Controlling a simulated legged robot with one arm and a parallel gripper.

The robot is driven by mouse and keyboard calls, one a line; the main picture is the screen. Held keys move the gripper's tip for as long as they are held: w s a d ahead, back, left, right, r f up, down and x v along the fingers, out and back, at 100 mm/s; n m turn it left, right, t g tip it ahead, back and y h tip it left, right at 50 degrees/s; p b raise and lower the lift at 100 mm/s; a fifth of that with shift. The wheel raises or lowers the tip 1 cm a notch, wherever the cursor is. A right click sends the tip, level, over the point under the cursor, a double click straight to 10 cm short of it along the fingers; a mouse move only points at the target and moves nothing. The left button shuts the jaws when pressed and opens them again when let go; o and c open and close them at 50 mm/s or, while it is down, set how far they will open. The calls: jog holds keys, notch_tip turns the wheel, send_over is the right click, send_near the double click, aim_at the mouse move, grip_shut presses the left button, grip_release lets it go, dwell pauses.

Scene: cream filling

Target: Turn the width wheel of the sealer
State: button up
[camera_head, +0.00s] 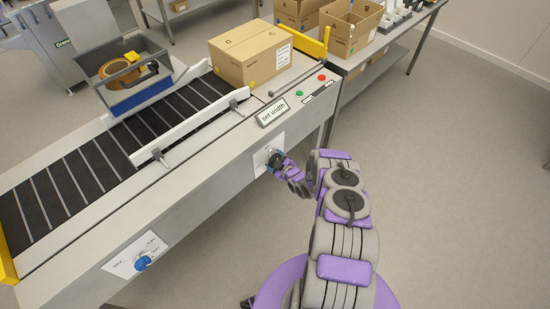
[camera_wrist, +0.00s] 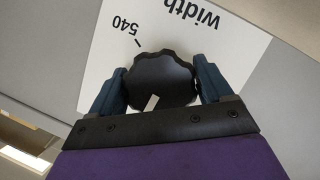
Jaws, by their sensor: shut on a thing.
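The sealer (camera_head: 150,195) is a long conveyor machine with dark rollers, seen in the head view. Its width wheel (camera_wrist: 162,76) is a black scalloped knob with a pale mark, on a white plate (camera_wrist: 98,50) printed "width" and "540". In the head view this plate (camera_head: 262,160) is on the machine's side, below the "set width" sign (camera_head: 272,112). My gripper (camera_wrist: 160,92) is shut on the wheel, with one blue-grey finger on each side. In the head view my gripper (camera_head: 277,160) largely hides the wheel.
A blue knob (camera_head: 142,262) sits on another plate at lower left. A closed box (camera_head: 250,55) stands on the conveyor between side rails. Green and red buttons are near the right end. The floor at right is clear.

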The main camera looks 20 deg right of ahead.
jog(key=shift+n+t+h+p, duration=0.3)
jog(key=shift+n+t+h, duration=0.1)
jog(key=shift+n, duration=0.4)
jog(key=o, duration=1)
jog(key=shift+c, duration=0.2)
jog(key=p+v, duration=0.4)
jog(key=v, duration=1.3)
jog(key=shift+s+p, duration=0.2)
jog(key=shift+p, duration=0.2)
jog(key=shift+w, duration=0.1)
